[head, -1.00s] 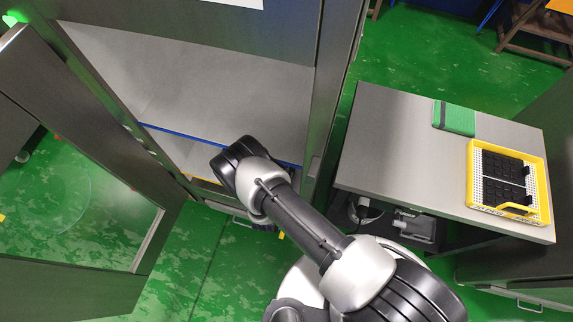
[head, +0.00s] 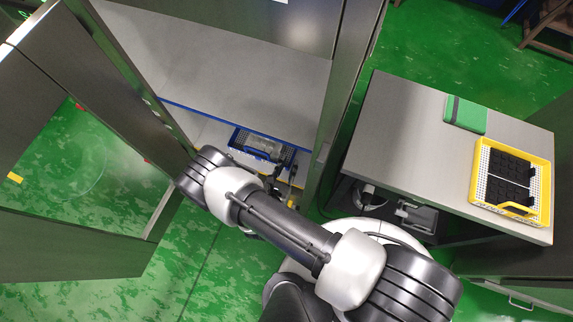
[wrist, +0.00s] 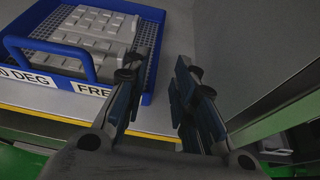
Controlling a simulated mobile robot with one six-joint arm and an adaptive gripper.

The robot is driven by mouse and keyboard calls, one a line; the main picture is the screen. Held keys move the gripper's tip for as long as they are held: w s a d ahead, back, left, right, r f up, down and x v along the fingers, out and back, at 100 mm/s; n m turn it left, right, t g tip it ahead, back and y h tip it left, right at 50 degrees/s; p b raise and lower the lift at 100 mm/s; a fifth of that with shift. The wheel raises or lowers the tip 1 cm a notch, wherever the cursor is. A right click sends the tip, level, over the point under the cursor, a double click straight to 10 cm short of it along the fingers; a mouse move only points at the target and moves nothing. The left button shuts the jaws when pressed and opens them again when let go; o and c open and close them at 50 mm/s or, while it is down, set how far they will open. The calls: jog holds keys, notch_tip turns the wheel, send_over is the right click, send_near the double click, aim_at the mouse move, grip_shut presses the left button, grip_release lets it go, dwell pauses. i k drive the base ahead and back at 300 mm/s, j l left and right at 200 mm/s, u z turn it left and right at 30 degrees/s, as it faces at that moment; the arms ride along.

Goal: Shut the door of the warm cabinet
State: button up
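The warm cabinet (head: 235,70) stands at the upper middle of the head view, its front open. Its door (head: 70,252), a dark metal frame around a clear pane, stands swung wide open at the left. My gripper (head: 284,176) is at the cabinet's lower opening, beside a blue basket and partly hidden in the head view. In the wrist view my gripper (wrist: 158,76) has its two fingers apart with nothing between them. The door is not clearly recognisable in the wrist view.
The blue basket (head: 237,137) holds grey blocks and sits low in the cabinet; its labelled front (wrist: 55,83) lies close to the left finger. A grey bench (head: 390,130) at the right carries a yellow tray (head: 545,195) and a green box (head: 466,114). Green floor lies open below the door.

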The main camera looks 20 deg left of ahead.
aim_at(51, 58)
jog(key=k+j, duration=0.1)
jog(key=k, duration=0.9)
